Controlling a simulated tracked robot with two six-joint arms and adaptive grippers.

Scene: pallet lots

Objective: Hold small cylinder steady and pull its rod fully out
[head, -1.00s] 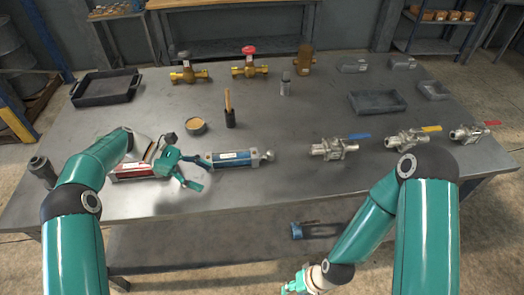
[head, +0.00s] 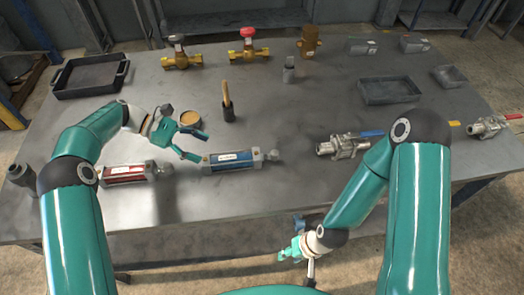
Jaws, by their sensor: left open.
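Two cylinders lie on the table. A red-bodied cylinder (head: 128,174) is at the left, its short rod end pointing right. A blue-bodied cylinder (head: 232,161) is right of it, its rod end also pointing right and only a short piece showing. The red body looks slightly shorter. My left gripper (head: 198,145) is open and empty above the table, just up-left of the blue cylinder and apart from the red one. My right gripper (head: 282,254) hangs in front of the table's front edge, away from both cylinders; its fingers are too small to read.
A tan-filled round tin (head: 190,119) and a wooden-handled brush (head: 228,105) stand behind the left gripper. A steel valve with a blue handle (head: 345,146) lies beside my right arm. Brass valves (head: 182,60) and trays (head: 390,91) sit farther back. The middle of the table is clear.

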